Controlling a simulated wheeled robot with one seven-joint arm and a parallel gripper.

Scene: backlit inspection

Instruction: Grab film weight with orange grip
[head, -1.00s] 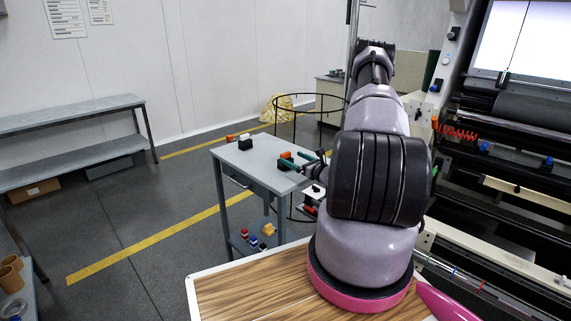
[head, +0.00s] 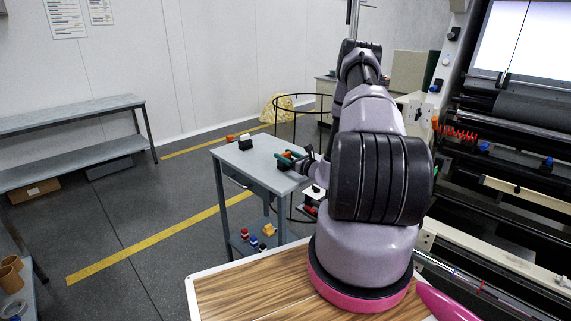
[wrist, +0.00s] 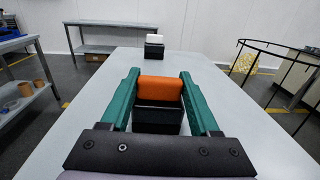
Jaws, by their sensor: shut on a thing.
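The film weight is a black block with an orange grip (wrist: 160,90) on top. In the wrist view it stands upright on the grey table (wrist: 225,120), between the two green fingers of my gripper (wrist: 160,88). The fingers are closed against the sides of the orange grip. In the head view my gripper (head: 288,158) is at the right end of the same table, with the film weight partly hidden behind the fingers.
A black block with a white grip (wrist: 155,45) stands at the table's far end; an orange item (head: 230,138) lies near it in the head view. A black wire hoop frame (wrist: 275,62) stands right of the table. The table's middle is clear.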

